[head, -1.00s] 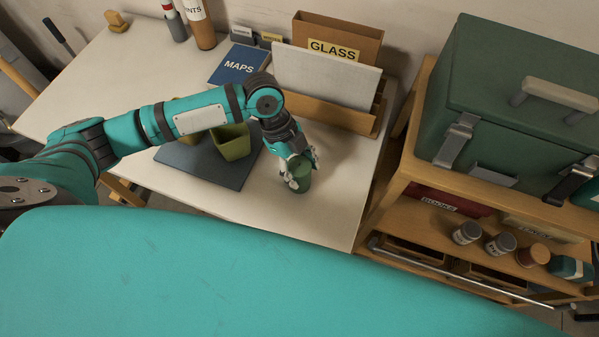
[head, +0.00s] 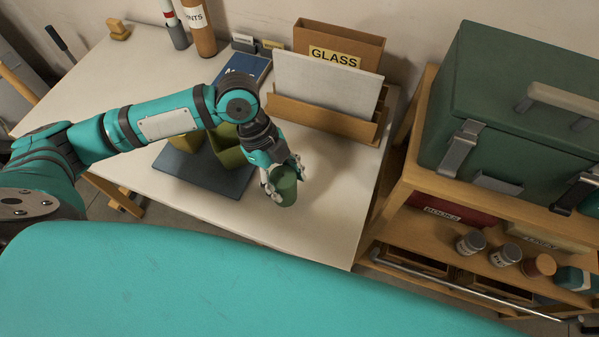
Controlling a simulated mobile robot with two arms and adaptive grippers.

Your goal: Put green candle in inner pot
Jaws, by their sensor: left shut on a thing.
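The green candle (head: 284,188) is held in my left gripper (head: 281,180), which is shut on it above the white table, to the right of the dark mat. The candle looks slightly tilted. Two olive-green pots stand on the dark blue-grey mat (head: 205,178). The right one (head: 228,152) is close to my gripper, to its left, and partly hidden by my arm. The left one (head: 187,143) is mostly hidden behind my forearm. I cannot tell how deep the pots are from here. My right gripper is not in view.
A wooden GLASS holder (head: 325,112) stands at the back right of the white table (head: 330,215). A blue MAPS book (head: 245,66) lies behind my arm. A wooden shelf with a green toolbox (head: 510,110) stands to the right. The front right of the table is clear.

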